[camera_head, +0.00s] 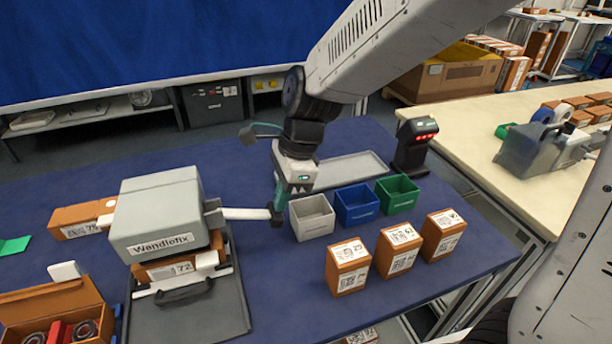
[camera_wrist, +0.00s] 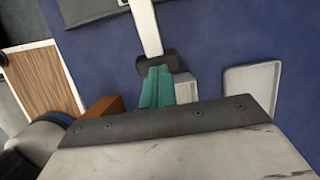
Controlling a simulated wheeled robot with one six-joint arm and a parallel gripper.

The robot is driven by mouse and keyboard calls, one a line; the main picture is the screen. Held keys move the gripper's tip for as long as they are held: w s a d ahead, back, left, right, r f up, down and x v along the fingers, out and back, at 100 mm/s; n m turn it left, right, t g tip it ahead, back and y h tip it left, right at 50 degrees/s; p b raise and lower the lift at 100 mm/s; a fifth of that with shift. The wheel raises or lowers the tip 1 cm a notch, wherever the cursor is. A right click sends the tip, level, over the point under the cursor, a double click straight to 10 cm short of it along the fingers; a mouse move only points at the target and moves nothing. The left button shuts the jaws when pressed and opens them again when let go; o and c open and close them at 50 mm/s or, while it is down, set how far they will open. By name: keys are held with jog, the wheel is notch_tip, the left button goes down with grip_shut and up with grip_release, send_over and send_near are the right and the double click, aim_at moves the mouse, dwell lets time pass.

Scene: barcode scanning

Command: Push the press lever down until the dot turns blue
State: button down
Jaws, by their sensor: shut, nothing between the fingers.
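My gripper (camera_head: 279,204) is shut and empty, pointing down at the lever's outer end. In the wrist view its teal fingers (camera_wrist: 158,85) meet a dark block at the lever's end; I cannot tell whether they press on it. I can make out no coloured dot on the press. A brown box with a label sits under the press head.
White (camera_head: 312,226), blue (camera_head: 357,216) and green (camera_head: 397,204) bins stand right of the lever, with several labelled brown boxes before them. A black scanner (camera_head: 413,146) with red lights stands behind. An open brown box (camera_head: 55,304) is at front left.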

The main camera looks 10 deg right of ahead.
jog(key=shift+s+f, duration=0.2)
jog(key=shift+f, duration=0.5)
jog(key=shift+s+f, duration=0.15)
jog(key=shift+f, duration=0.55)
dwell(0.8)
jog(key=w+d+v, duration=0.1)
jog(key=d+v, duration=0.1)
jog(key=v, duration=1.2)
jog(key=shift+d, duration=0.2)
